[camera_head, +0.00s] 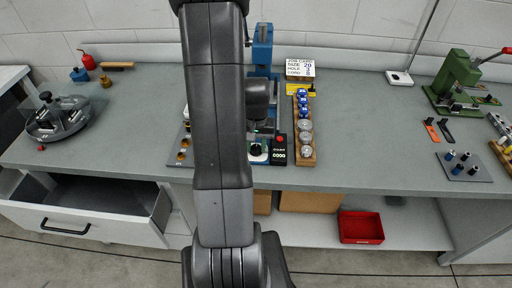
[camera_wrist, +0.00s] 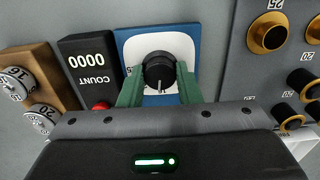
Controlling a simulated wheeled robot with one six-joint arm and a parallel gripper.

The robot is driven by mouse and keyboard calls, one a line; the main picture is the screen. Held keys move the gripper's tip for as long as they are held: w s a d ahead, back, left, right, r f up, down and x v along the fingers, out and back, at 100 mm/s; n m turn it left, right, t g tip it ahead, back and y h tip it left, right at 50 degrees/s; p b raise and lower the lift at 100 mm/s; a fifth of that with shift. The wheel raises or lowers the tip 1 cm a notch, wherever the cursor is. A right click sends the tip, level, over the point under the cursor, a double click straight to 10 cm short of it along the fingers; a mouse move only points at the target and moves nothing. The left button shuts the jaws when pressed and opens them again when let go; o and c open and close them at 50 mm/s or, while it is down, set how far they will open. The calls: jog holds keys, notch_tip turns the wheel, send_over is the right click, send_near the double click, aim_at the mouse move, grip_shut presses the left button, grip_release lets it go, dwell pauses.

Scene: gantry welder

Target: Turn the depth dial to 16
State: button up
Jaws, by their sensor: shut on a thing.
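The depth dial (camera_wrist: 157,66) is a round black knob on a white-faced plate (camera_wrist: 134,51) with a blue border, in the middle of the wrist view. A white pointer line on the knob points down in the picture, toward my gripper's body. Part of a printed number shows at the plate's left side; the rest of the scale is hidden or too small to read. My gripper (camera_wrist: 160,82) has its two green fingers on either side of the knob, shut on it. In the head view the dial (camera_head: 257,151) shows just right of my arm, small and partly hidden.
A black counter reading 0000 (camera_wrist: 88,60) with a red button stands left of the dial. Beyond it is a wooden rack (camera_wrist: 31,70) with numbered discs. A grey plate (camera_wrist: 240,75) with brass and black round pieces lies right. A job card (camera_head: 300,70) stands behind.

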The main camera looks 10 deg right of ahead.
aim_at(256, 147)
jog(key=shift+n, duration=0.7)
jog(key=o, duration=1)
jog(key=shift+c, duration=0.2)
notch_tip(256, 147, up, 14)
jog(key=shift+b, duration=0.45)
jog(key=shift+f, duration=0.1)
notch_tip(256, 147, down, 14)
jog(key=shift+r, duration=0.1)
dwell(0.4)
